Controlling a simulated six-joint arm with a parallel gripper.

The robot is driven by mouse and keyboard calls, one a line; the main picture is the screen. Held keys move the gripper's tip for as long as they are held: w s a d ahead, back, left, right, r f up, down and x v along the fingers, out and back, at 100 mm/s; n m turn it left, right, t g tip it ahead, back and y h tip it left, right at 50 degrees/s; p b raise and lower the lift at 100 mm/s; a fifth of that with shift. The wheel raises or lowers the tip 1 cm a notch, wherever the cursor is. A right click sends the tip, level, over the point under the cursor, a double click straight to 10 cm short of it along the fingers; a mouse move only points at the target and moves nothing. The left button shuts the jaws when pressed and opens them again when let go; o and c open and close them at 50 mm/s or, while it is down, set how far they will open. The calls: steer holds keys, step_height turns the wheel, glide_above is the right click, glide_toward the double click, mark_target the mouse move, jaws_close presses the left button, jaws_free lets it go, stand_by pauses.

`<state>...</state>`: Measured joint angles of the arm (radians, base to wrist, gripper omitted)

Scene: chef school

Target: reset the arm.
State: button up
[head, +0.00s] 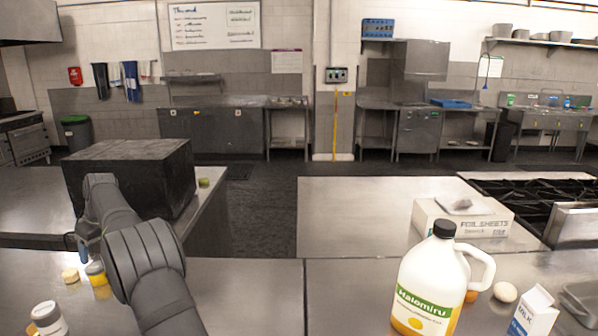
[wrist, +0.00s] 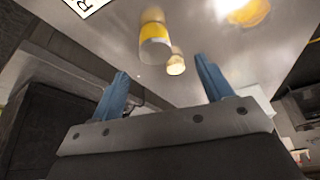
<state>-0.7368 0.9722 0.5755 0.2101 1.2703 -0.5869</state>
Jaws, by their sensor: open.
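My gripper shows in the wrist view (wrist: 163,88) with its two blue fingers spread apart and nothing between them. In the head view my arm reaches over the left counter, and the gripper (head: 82,243) is mostly hidden behind the arm, close to the dark box. A jar with a yellow band (head: 96,273) stands on the counter by the arm. It also shows in the wrist view (wrist: 154,42), beyond the fingertips. A small pale yellow piece (head: 70,275) lies next to the jar, apart from the gripper.
A large dark box (head: 135,172) stands behind my arm. A white-lidded jar (head: 48,318) is front left. The middle counter is clear.

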steer(key=s+a+f, duration=0.2)
steer(key=s+a, duration=0.4)
steer(key=s+a+f, duration=0.1)
steer(key=s+a, duration=0.6)
steer(key=s+a+f, duration=0.2)
steer(key=s+a, duration=0.5)
steer(key=shift+a+f, duration=0.25)
steer(key=shift+f, duration=0.1)
steer(key=w+d+r, duration=0.2)
steer(key=w+d, duration=0.4)
steer(key=w+d+r, duration=0.3)
steer(key=w+d, duration=0.4)
steer(key=shift+d+r, duration=0.3)
